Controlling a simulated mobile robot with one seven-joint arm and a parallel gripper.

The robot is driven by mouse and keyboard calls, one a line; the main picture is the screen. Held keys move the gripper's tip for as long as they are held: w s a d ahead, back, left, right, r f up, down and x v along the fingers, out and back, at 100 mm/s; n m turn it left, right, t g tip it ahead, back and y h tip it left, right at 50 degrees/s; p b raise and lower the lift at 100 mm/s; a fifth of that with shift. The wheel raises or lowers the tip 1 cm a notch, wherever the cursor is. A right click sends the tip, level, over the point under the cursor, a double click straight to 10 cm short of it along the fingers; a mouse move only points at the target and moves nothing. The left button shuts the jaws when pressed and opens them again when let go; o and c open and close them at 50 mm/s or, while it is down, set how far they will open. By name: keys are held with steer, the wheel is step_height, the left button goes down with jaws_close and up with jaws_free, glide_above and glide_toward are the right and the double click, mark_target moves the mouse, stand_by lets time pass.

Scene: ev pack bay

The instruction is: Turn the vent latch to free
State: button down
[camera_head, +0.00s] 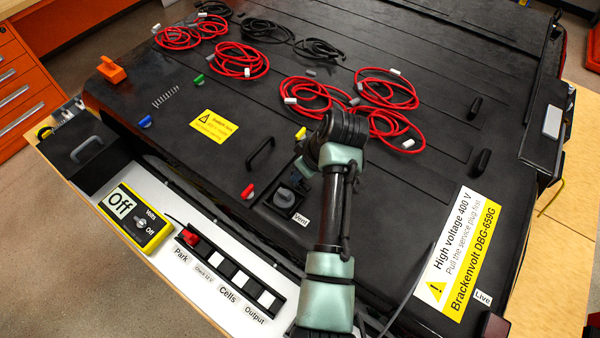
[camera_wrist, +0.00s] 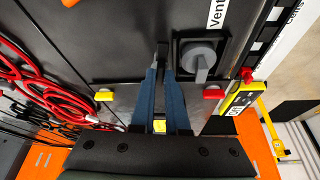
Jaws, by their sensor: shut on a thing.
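The vent latch (camera_head: 284,196) is a grey knob on a black square base beside a white "Vent" label (camera_head: 301,220). In the wrist view the latch (camera_wrist: 199,59) stands just right of my fingertips, with its raised bar running roughly up and down the picture. My gripper (camera_wrist: 163,62) has two blue fingers converging on a narrow dark thing at their tips. I cannot tell what that thing is, and the fingers appear apart from the grey knob. In the head view my arm hides part of the area right of the latch.
A black loop handle (camera_head: 260,153) and a red clip (camera_head: 248,191) lie close to the latch; the clip also shows in the wrist view (camera_wrist: 213,94). A yellow meter reading "Off" (camera_head: 135,220) and a switch strip (camera_head: 228,268) lie in front. Red cable coils (camera_head: 315,97) lie behind.

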steer(key=shift+w+n+g+y+b, duration=0.15)
steer(key=shift+n+g+y+b, duration=0.2)
steer(key=shift+n, duration=0.65)
steer(key=c, duration=0.9)
jaws_free()
steer(key=shift+v, duration=6.6)
steer(key=shift+a, duration=0.15)
